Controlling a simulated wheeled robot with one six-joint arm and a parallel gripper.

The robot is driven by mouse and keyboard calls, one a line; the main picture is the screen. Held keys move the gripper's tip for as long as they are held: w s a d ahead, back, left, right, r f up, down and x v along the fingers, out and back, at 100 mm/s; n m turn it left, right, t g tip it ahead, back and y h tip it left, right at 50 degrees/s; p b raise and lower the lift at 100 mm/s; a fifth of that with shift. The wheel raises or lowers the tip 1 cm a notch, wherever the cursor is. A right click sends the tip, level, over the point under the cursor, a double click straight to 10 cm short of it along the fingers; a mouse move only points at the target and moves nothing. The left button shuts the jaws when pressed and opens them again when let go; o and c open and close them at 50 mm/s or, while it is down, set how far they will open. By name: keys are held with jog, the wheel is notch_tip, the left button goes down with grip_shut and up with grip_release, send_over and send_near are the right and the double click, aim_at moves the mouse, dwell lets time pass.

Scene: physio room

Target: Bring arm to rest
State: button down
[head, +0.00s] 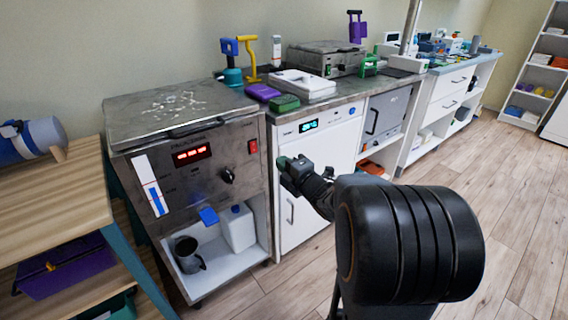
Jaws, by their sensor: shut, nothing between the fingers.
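My gripper (290,168) shows in the middle of the head view, at the end of my black arm, which reaches in from the lower right. Its fingers are small in the picture and look shut with nothing held. My arm hides part of the white cabinet and the floor.
A wooden shelf table (50,195) stands at the left, with a purple bin (65,270) below. A grey mug (188,254) and a white jug (237,228) stand in the steel unit's lower bay. Counters line the wall. The wooden floor (500,205) at the right is clear.

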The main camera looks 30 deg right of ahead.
jog(key=s+a+r+m+g+h+p, duration=0.1)
jog(key=s+r+m+g+h+p, duration=0.15)
jog(key=r+m+p, duration=0.4)
jog(key=s+r+m+g+h+p, duration=0.1)
jog(key=r+m+g+h+p, duration=0.25)
jog(key=r+p, duration=0.45)
jog(key=s+a+r+m+g+y+p, duration=0.1)
jog(key=s+a+r+m+g+p, duration=0.3)
jog(key=s+p, duration=0.3)
jog(key=s+a+r+m+g+y+p, duration=0.2)
jog(key=s+a+r+m+g+p, duration=0.2)
jog(key=s+a+m+p, duration=0.2)
jog(key=s+p, duration=0.2)
jog(key=shift+g+p, duration=0.3)
